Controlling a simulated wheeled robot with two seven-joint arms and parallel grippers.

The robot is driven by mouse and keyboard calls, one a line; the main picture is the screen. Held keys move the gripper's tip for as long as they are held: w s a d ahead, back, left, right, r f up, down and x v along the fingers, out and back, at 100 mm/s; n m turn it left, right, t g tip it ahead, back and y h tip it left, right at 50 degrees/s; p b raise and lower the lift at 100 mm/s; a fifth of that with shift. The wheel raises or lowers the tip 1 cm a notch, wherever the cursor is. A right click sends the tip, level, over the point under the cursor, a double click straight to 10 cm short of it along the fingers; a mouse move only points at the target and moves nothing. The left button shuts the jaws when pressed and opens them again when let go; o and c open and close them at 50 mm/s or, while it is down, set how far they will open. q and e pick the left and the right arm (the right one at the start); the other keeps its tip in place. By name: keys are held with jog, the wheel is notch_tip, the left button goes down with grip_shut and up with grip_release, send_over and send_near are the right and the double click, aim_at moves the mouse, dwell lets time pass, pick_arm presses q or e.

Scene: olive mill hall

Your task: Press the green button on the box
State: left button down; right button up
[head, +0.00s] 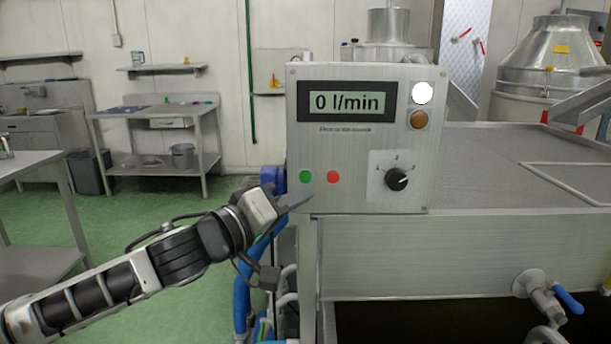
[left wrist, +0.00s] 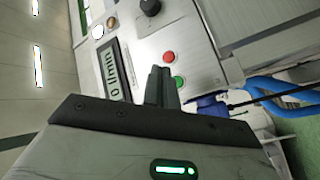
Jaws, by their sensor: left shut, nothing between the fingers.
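The metal control box (head: 345,145) faces me in the head view, with a display reading 0 l/min. Its green button (head: 306,176) is at the lower left, beside a red button (head: 333,177). My left gripper (head: 308,196) is shut and empty, with its tip just below the green button in the picture; I cannot tell whether it touches the panel. In the left wrist view, the shut fingers (left wrist: 161,84) point toward the panel near the green button (left wrist: 179,82) and the red button (left wrist: 169,57). My right gripper is out of view.
A black rotary knob (head: 397,180), an amber lamp (head: 418,119) and a lit white lamp (head: 423,93) share the panel. A steel tank (head: 480,265) with a blue-handled valve (head: 567,299) extends right. Blue hoses (head: 242,290) hang below the box.

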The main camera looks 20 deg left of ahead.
aim_at(306, 177)
pick_arm(q)
jog(key=w, duration=0.2)
jog(key=w+a+p, duration=0.1)
jog(key=w, duration=0.1)
jog(key=shift+w+a, duration=0.1)
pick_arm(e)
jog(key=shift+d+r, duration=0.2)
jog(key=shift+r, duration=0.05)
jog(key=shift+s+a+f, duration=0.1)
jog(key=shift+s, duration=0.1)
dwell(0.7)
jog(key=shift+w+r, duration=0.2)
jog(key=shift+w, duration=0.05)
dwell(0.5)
pick_arm(q)
jog(key=shift+w+p, duration=0.15)
jog(key=shift+p, duration=0.35)
jog(key=shift+w+a, duration=0.1)
jog(key=shift+w, duration=0.15)
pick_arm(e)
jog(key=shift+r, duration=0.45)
